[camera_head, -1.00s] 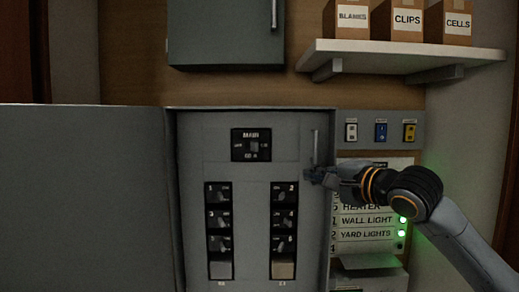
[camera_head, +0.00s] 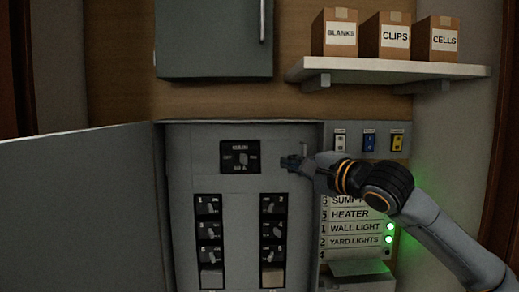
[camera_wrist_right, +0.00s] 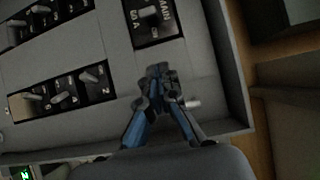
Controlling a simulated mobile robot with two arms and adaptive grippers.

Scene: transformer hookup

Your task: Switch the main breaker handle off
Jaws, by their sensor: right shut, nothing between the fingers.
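The main breaker (camera_head: 240,157) is a black block with a small grey handle, near the top of the open grey panel (camera_head: 180,200). It also shows in the right wrist view (camera_wrist_right: 153,18) at the top, with its label MAIN turned sideways. My right gripper (camera_head: 290,162) is to the right of the breaker, in front of the panel face and apart from the handle. In the right wrist view the gripper (camera_wrist_right: 160,75) has its fingertips together and empty, below the main breaker. My left gripper is out of view.
Two columns of small breakers (camera_head: 209,232) sit below the main one. The open panel door (camera_head: 80,215) stands at the left. A shelf (camera_head: 400,72) with boxes is above.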

